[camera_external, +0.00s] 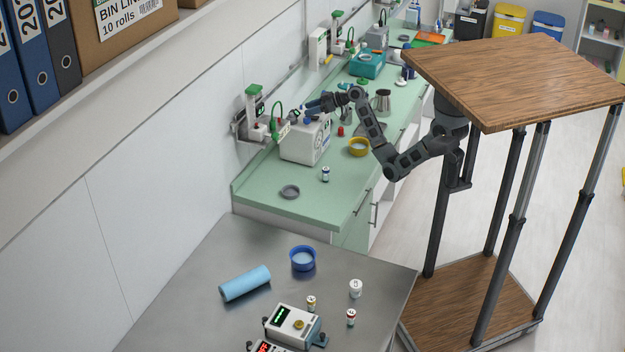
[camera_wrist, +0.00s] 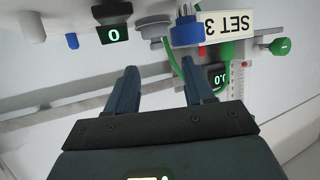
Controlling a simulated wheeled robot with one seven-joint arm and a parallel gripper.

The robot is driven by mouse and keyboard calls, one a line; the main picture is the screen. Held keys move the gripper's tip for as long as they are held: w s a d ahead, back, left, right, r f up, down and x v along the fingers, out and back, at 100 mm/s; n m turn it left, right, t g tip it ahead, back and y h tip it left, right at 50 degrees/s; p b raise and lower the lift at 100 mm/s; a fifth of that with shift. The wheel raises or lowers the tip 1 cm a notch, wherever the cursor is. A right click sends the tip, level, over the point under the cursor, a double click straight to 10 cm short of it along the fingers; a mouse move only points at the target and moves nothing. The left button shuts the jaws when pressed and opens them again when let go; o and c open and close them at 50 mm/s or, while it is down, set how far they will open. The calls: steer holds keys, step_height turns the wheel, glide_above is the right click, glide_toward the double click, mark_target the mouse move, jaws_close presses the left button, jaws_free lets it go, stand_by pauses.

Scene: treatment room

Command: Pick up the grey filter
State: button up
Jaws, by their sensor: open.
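My gripper (camera_external: 312,105) is open and empty above the white machine (camera_external: 306,142) on the green counter, close to the wall units. In the wrist view, my two fingers (camera_wrist: 160,72) stand apart with nothing between them. Beyond the fingertips, a grey round piece (camera_wrist: 153,26), which looks like the grey filter, sits beside a blue round piece (camera_wrist: 185,33) with prongs. The grey piece appears apart from both fingers. I cannot make it out clearly in the external view.
A "SET 3" label (camera_wrist: 228,24) and a green tube (camera_wrist: 177,66) are near the blue piece. A wall unit (camera_external: 254,115) stands left of the machine. A yellow bowl (camera_external: 358,147), grey dish (camera_external: 289,191) and small vial (camera_external: 325,174) are on the counter (camera_external: 325,207).

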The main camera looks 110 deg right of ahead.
mark_target(291, 117)
steer(key=shift+d+p+x, duration=0.2)
steer(key=shift+p+x, duration=0.65)
steer(key=shift+x, duration=3.1)
steer(key=shift+s, duration=0.1)
steer(key=shift+c, duration=0.4)
jaws_close()
